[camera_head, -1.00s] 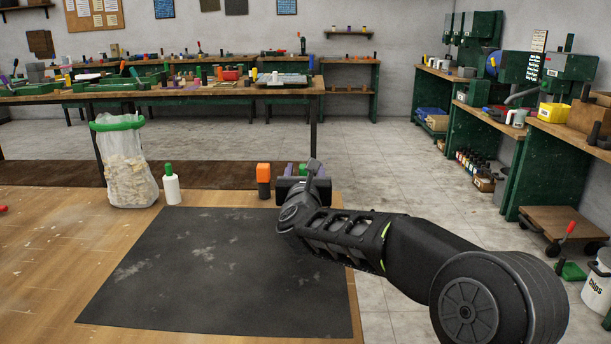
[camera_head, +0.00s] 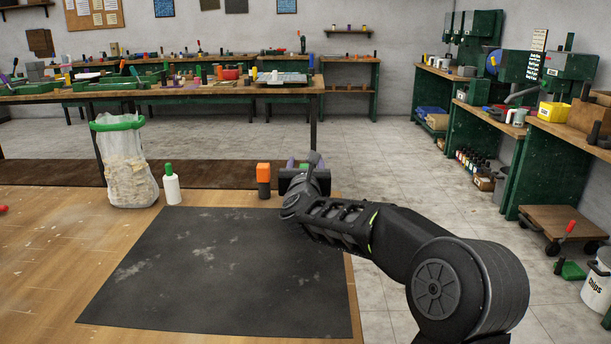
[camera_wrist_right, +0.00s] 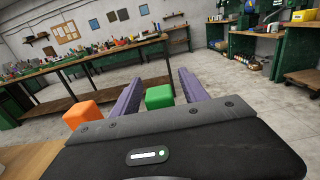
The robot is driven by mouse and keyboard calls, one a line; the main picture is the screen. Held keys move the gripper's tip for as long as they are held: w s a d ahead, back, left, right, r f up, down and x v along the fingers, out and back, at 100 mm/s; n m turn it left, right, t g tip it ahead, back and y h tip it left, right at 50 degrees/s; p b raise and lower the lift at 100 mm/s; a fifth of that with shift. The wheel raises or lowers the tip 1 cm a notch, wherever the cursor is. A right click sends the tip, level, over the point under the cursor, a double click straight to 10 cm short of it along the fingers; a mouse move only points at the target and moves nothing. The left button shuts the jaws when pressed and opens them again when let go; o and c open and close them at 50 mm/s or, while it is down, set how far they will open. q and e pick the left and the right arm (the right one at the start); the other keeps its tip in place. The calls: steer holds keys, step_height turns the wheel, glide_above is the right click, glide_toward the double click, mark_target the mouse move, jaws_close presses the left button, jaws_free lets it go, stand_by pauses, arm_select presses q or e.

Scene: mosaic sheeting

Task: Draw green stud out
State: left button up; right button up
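The green stud (camera_wrist_right: 159,97) shows in the right wrist view as a small green block between the two purple fingers of my right gripper (camera_wrist_right: 157,92). The fingers stand apart on either side of it, with narrow gaps that suggest they are not closed on it. Its lower part is hidden behind the gripper body. In the head view my right gripper (camera_head: 298,164) is at the far right corner of the work table, and the wrist mostly hides the stud. My left gripper is in neither view.
An orange-topped stud (camera_head: 263,172) stands just left of my right gripper. A white bottle with a green cap (camera_head: 171,187) and a clear bag with a green rim (camera_head: 128,170) stand further left. The dark mat (camera_head: 220,270) is bare.

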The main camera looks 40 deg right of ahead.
jaws_close()
stand_by(0.3)
stand_by(0.3)
step_height(320, 180, up, 18)
steer(key=p, duration=0.7)
stand_by(0.8)
